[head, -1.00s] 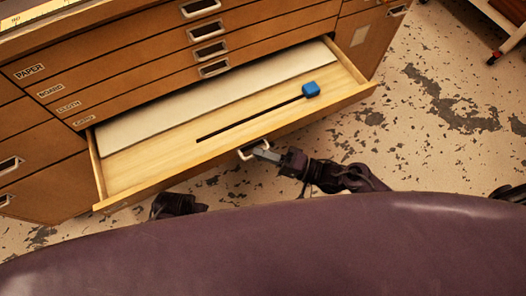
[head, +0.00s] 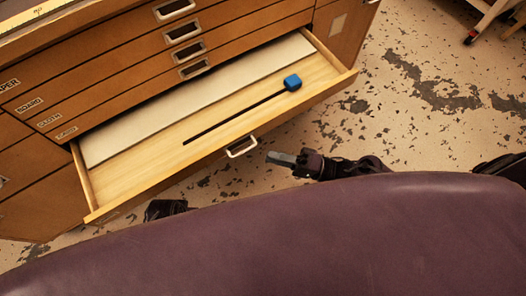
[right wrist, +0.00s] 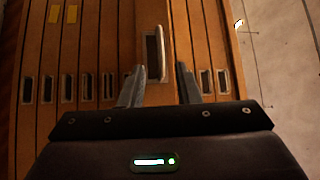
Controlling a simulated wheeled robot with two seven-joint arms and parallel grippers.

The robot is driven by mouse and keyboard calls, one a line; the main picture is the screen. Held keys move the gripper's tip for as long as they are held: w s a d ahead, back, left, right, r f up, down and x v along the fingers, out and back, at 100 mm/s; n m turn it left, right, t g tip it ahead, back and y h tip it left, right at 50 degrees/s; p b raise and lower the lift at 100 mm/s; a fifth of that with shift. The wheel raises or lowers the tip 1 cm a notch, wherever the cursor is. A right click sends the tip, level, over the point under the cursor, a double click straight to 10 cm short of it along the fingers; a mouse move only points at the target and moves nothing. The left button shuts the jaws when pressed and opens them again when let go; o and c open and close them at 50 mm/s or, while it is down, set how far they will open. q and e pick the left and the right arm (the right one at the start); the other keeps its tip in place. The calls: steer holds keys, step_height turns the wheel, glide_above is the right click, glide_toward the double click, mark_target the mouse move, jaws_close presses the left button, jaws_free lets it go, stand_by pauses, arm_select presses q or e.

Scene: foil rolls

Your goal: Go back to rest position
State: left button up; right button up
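My right gripper (head: 282,158) is in front of the open drawer (head: 215,150), just right of its metal handle (head: 242,147) and apart from it. In the right wrist view the gripper (right wrist: 158,88) has its two fingers spread with nothing between them, and the handle (right wrist: 161,53) lies beyond the fingertips. A dark part of my left arm (head: 165,209) shows below the drawer's left end; its fingers are hidden.
The wooden cabinet (head: 110,55) has several shut drawers above the open one. A wheeled stand (head: 485,22) is at top right. The speckled floor (head: 420,130) is clear.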

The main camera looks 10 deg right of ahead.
steer(key=shift+s+d, duration=0.15)
steer(key=shift+d, duration=0.2)
stand_by(0.3)
